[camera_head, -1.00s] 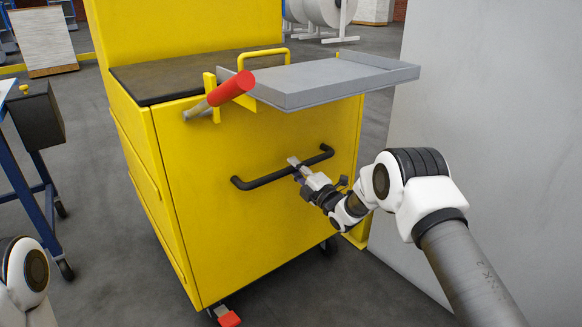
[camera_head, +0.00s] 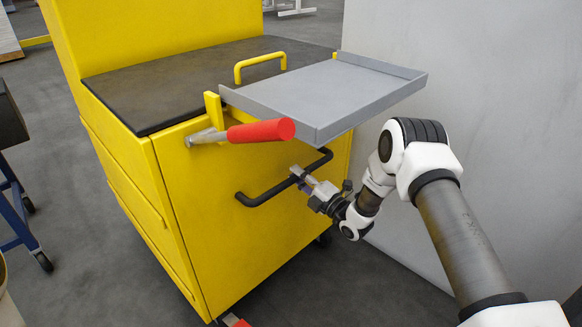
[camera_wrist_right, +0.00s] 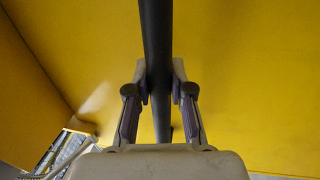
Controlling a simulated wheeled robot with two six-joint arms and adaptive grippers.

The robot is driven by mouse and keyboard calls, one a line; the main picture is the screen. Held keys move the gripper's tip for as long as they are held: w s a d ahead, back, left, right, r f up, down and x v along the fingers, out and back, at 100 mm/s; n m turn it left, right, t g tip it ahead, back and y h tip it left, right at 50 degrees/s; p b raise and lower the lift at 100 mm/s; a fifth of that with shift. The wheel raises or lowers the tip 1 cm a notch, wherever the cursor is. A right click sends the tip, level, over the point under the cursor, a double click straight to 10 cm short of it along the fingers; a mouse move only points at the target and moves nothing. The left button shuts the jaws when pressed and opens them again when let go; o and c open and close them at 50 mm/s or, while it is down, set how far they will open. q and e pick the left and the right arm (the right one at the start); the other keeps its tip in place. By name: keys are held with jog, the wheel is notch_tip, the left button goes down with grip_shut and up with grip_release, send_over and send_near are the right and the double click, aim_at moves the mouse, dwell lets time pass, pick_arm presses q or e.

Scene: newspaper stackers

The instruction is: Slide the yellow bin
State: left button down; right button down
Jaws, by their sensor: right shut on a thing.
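The yellow bin (camera_head: 222,222) is a large wheeled yellow cabinet with a black top, standing at the centre of the head view. A black bar handle (camera_head: 265,196) runs across its front face. My right gripper (camera_head: 299,176) is shut on this handle near its right part. In the right wrist view the handle (camera_wrist_right: 156,50) passes between the two fingers (camera_wrist_right: 160,92), with the yellow face behind it. A red-gripped lever (camera_head: 262,131) and a grey tray (camera_head: 325,92) stick out above the handle. My left gripper is not in view.
A pale grey wall or panel (camera_head: 385,60) stands close on the bin's right. A blue-legged cart (camera_head: 18,215) with a black box is at the left edge. Grey floor (camera_head: 75,270) is open between the cart and the bin. A red foot piece (camera_head: 235,321) shows at the bin's base.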

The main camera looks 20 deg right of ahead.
jog(key=shift+s, duration=0.1)
jog(key=c, duration=1)
grip_release()
jog(key=v, duration=1.2)
